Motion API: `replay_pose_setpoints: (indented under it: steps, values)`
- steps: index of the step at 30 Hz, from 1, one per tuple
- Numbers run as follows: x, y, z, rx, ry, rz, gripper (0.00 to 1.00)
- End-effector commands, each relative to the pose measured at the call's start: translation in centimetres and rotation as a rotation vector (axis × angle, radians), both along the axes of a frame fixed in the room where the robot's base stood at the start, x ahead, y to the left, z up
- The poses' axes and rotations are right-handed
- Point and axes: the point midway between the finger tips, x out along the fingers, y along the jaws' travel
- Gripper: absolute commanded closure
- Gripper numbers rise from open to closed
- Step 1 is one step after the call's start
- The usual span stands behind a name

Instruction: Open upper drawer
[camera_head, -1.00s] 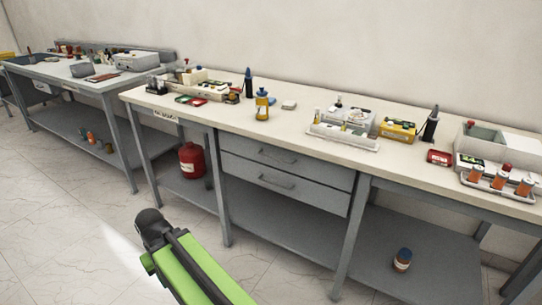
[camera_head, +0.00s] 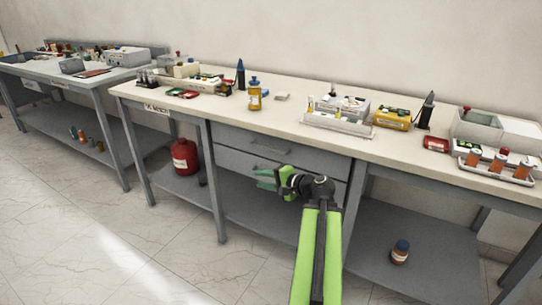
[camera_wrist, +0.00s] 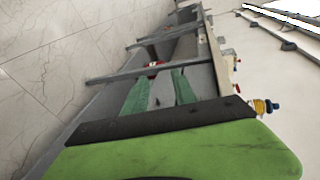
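The upper drawer (camera_head: 234,140) is a grey front under the bench top, shut, with a thin bar handle (camera_head: 270,153) in view. The lower drawer (camera_head: 232,160) sits just beneath it, also shut, partly hidden by my gripper, and its handle cannot be made out. My gripper (camera_head: 262,179) appears in front of the lower drawer, below the upper handle, pointing left. In the wrist view its two green fingers (camera_wrist: 160,92) are spread apart with nothing between them. My gripper is not seen touching either handle; its exact distance from the drawers is unclear.
The bench top (camera_head: 215,112) carries bottles, trays and boxes above the drawers. A red canister (camera_head: 184,157) stands on the lower shelf at left, and a small bottle (camera_head: 400,252) on the shelf at right. The floor (camera_head: 110,235) in front is clear.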

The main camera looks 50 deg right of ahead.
Motion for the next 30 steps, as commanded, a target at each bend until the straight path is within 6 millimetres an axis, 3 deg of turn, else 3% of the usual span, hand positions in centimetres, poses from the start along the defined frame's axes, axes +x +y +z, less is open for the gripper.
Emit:
replay_pose_setpoints:
  steps: [1,4,7,12,17,30]
  values:
    - [-2.5,-3.6,0.8,0.037,-0.061,-0.089,0.68]
    - [-6.0,-8.1,2.9,0.095,-0.159,-0.209,0.68]
    - [-8.0,-10.2,3.9,0.121,-0.211,-0.267,0.68]
    - [-8.3,-10.7,4.3,0.129,-0.226,-0.281,0.68]
    - [-6.3,-11.0,4.0,0.128,-0.224,-0.276,0.68]
    - [4.6,-12.6,3.1,0.128,-0.222,-0.275,0.68]
